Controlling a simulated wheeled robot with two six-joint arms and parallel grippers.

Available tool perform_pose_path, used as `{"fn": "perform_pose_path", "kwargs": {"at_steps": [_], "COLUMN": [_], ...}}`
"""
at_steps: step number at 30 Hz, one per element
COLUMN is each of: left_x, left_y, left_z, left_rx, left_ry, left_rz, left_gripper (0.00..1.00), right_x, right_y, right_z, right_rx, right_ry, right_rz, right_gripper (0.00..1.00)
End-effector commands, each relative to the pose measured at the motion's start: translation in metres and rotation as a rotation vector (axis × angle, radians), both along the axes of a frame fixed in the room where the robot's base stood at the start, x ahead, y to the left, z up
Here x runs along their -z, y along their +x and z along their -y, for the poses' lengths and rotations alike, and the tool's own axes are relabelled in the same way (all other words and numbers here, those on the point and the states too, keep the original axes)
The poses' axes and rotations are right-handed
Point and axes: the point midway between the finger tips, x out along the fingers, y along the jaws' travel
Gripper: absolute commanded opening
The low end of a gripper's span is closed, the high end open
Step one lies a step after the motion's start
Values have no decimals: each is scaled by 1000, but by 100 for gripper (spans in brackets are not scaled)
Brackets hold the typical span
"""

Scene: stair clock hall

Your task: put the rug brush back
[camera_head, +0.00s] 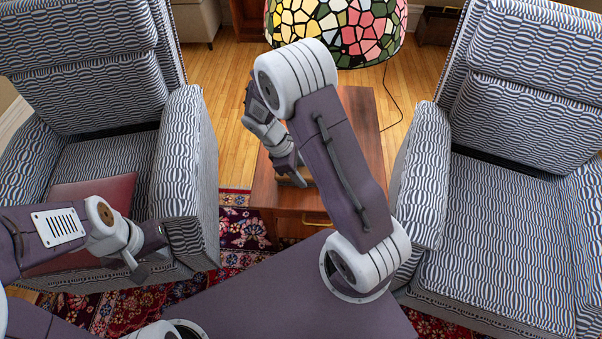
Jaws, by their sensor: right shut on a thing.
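My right gripper (289,168) is low over the front part of a wooden side table (355,130). It is shut on a small tan-brown thing (293,181), which I take to be the rug brush. Only a little of it shows below the fingers, and I cannot tell whether it touches the table top. My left gripper (150,258) is in front of the left armchair, away from the table. Its fingers are seen at an angle, and I cannot tell how far apart they are.
A stained-glass lamp (340,30) stands at the back of the table, close behind my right arm. Patterned armchairs flank the table, one left (185,150) and one right (425,165). A reddish flat thing (105,190) lies on the left seat. A patterned rug (240,235) lies in front.

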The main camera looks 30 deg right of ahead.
Motion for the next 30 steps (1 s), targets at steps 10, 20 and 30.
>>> {"fn": "perform_pose_path", "kwargs": {"at_steps": [10,20,30], "left_x": [0,-7,-41], "left_y": [0,0,0], "left_z": [0,0,0], "left_rx": [0,0,0], "left_ry": [0,0,0], "left_rz": [0,0,0], "left_gripper": [0,0,0], "right_x": [2,-12,-91], "right_y": [0,2,19], "right_z": [0,-3,-30], "right_rx": [0,-1,-2], "right_ry": [0,1,0], "right_rz": [0,3,3], "right_gripper": [67,67,67]}}
